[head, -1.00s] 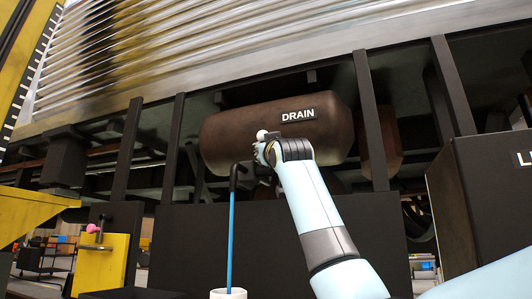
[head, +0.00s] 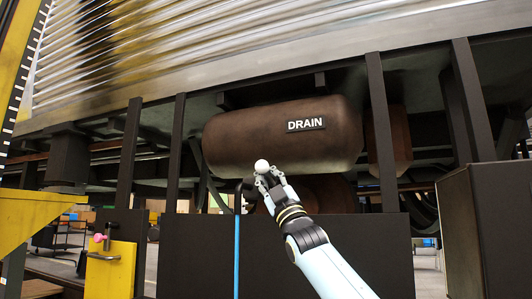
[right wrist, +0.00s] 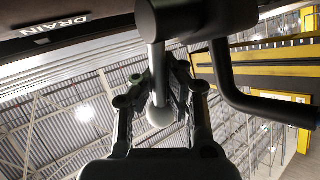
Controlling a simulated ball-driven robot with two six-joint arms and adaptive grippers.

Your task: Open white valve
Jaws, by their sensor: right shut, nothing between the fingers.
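A white ball knob (head: 262,165) shows below the brown tank marked DRAIN (head: 283,137). In the right wrist view the white knob (right wrist: 160,117) sits on a pale stem that comes out of a dark cylinder (right wrist: 203,18). My right gripper (head: 269,178) is just under and beside the knob in the head view. In the right wrist view the knob and stem show in front of my right fingers; the fingertips are partly hidden behind the dark cylinder. The right gripper is shut and holds nothing. My left gripper is not in view.
A thin blue pipe (head: 237,255) hangs below the dark valve fitting, left of my right gripper. Dark upright posts (head: 381,135) and a dark panel (head: 195,255) stand around the tank. A yellow panel with a handle (head: 112,270) is at lower left.

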